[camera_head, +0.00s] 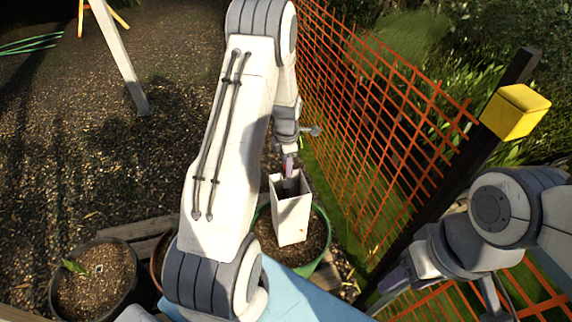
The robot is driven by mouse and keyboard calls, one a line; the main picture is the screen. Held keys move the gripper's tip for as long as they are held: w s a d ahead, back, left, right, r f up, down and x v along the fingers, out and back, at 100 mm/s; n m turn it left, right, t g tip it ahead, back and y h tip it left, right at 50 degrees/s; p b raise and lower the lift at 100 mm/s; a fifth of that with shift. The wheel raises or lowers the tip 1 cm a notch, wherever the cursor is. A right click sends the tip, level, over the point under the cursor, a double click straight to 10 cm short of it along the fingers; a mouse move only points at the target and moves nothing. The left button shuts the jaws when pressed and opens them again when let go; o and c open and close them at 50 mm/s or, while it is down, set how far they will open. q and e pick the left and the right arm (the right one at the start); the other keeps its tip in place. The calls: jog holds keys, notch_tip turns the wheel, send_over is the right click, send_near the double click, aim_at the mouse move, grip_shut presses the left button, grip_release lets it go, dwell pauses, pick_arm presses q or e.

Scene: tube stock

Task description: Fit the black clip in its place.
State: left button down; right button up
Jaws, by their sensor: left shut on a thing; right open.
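The black clip cannot be made out in the head view. My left gripper (289,163) points down over the open top of a white square tube (291,218). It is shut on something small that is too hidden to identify. The tube stands upright in a green-rimmed pot (322,262) of brown soil, and its inside is dark. I cannot tell whether the gripper touches the tube. My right gripper (385,292) is low at the right, apart from the tube, and open; its fingertips are small and partly hidden.
An orange mesh fence (385,120) runs close behind the tube to a dark post (450,190) with a yellow block (516,111) on it. A dark pot (95,278) with a seedling stands at left. Blue cloth (300,300) lies in front. Gravel ground is open at left.

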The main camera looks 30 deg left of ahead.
pick_arm(q)
jog(key=shift+f, duration=0.15)
jog(key=shift+f+b, duration=0.3)
jog(key=shift+f, duration=0.15)
jog(key=shift+c, duration=2)
grip_release()
jog(key=shift+r, duration=0.15)
notch_tip(320, 180, up, 10)
jog(key=shift+r, duration=0.15)
